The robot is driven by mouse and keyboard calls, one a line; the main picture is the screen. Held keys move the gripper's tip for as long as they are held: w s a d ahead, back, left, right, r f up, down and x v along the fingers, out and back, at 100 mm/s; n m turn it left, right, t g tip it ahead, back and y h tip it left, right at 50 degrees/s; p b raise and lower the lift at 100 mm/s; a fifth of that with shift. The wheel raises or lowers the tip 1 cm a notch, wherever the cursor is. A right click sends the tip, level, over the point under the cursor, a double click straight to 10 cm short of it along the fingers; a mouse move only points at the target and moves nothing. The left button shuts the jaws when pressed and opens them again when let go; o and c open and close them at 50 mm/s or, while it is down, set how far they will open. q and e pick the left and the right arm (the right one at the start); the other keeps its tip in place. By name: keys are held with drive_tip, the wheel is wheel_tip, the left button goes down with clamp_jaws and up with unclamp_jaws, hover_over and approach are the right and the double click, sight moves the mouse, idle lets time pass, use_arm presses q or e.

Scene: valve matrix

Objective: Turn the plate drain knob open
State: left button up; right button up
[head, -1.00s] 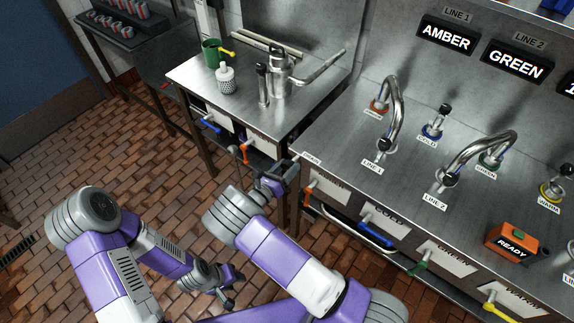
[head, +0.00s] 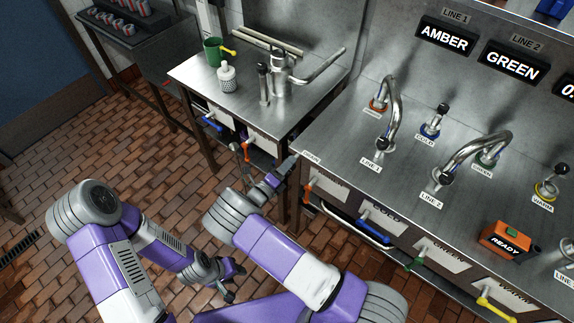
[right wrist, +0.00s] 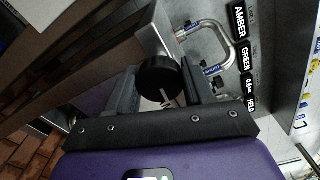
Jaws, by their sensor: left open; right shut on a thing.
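A round black knob (right wrist: 158,76) with a pale pointer mark sits between the fingers of my right gripper (right wrist: 160,92) in the right wrist view. The right gripper is shut on it, with one finger on each side. In the head view my right gripper (head: 281,171) is at the front left corner of the steel counter, beside a small label that seems to read DRAIN (head: 311,155); the knob is hidden there. My left gripper (head: 229,281) is open and empty, low over the brick floor, away from the counter.
The steel counter (head: 340,125) carries curved taps. Coloured handles, such as the blue one (head: 374,229), stick out along its front. An orange READY box (head: 505,239) stands at right.

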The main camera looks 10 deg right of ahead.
drive_tip(key=shift+a+n, duration=0.1)
drive_tip(key=shift+n, duration=0.5)
drive_tip(key=o, duration=1)
drive_tip(key=v, duration=0.7)
drive_tip(key=shift+s+a, duration=0.2)
